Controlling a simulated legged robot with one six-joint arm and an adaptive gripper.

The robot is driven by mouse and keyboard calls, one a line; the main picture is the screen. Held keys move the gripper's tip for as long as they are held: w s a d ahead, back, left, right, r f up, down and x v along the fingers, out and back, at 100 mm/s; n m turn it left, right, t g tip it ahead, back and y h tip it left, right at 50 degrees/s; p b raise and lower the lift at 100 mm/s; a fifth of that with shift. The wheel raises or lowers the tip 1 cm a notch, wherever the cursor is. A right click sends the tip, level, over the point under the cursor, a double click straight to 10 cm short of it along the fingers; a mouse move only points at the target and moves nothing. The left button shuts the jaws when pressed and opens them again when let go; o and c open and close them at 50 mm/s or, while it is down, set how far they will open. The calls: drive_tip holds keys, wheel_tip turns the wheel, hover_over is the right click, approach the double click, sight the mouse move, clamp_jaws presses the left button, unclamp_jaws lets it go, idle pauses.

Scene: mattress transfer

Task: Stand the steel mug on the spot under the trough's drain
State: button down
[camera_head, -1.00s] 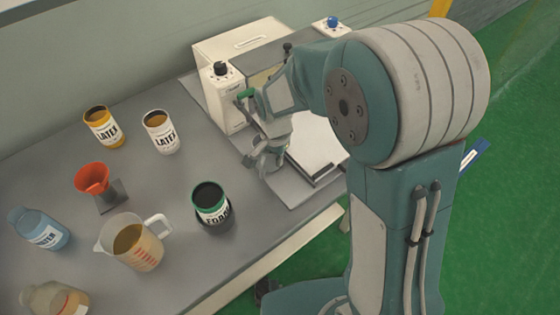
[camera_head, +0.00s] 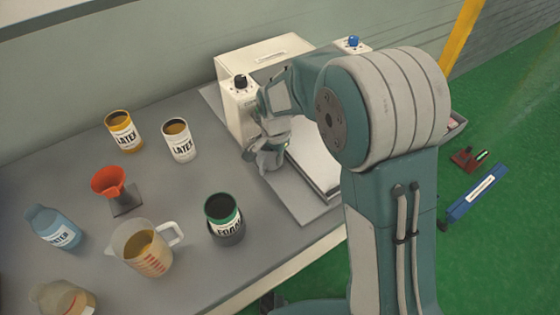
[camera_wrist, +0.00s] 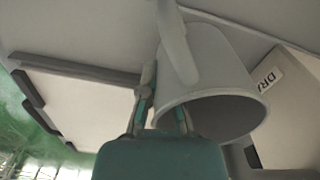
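The steel mug (camera_wrist: 215,72) is grey, with its handle (camera_wrist: 178,45) facing the camera and its open mouth toward the bottom of the wrist view. My gripper (camera_wrist: 165,110) has one finger outside the mug's rim and one overlapping its mouth; the fingers appear closed on its wall. In the head view my gripper (camera_head: 268,155) is low over the bench beside the cream machine (camera_head: 265,60); the mug is hard to tell apart there. A label starting "DRA" (camera_wrist: 270,78) is on a pale panel beside the mug. The drain and its spot are not clearly visible.
A white slab (camera_head: 318,165) lies just right of my gripper. A green-topped can (camera_head: 224,218), measuring jug (camera_head: 143,250), red funnel (camera_head: 108,185) and latex cans (camera_head: 180,140) stand to the left. Bare bench (camera_head: 185,190) lies between the cans and my gripper.

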drive_tip(key=shift+w+f, duration=0.15)
drive_tip(key=shift+f, duration=0.05)
idle(0.6)
drive_tip(key=c, duration=0.7)
unclamp_jaws()
wheel_tip(320, 180, up, 12)
drive_tip(key=s+d+r+n+t, duration=0.3)
drive_tip(key=s+d+r+n, duration=0.1)
drive_tip(key=s+d+r, duration=0.5)
drive_tip(key=s+d+n+t, duration=0.1)
drive_tip(key=s+d, duration=0.1)
drive_tip(key=s, duration=0.2)
drive_tip(key=s+d+n, duration=0.1)
drive_tip(key=s+d, duration=0.2)
drive_tip(key=s, duration=0.2)
drive_tip(key=s+d+n+t, duration=0.1)
drive_tip(key=s+d, duration=0.1)
drive_tip(key=s, duration=0.3)
drive_tip(key=shift+d+f+n+t, duration=0.3)
drive_tip(key=shift+d+f+n, duration=0.05)
drive_tip(key=shift+n, duration=0.05)
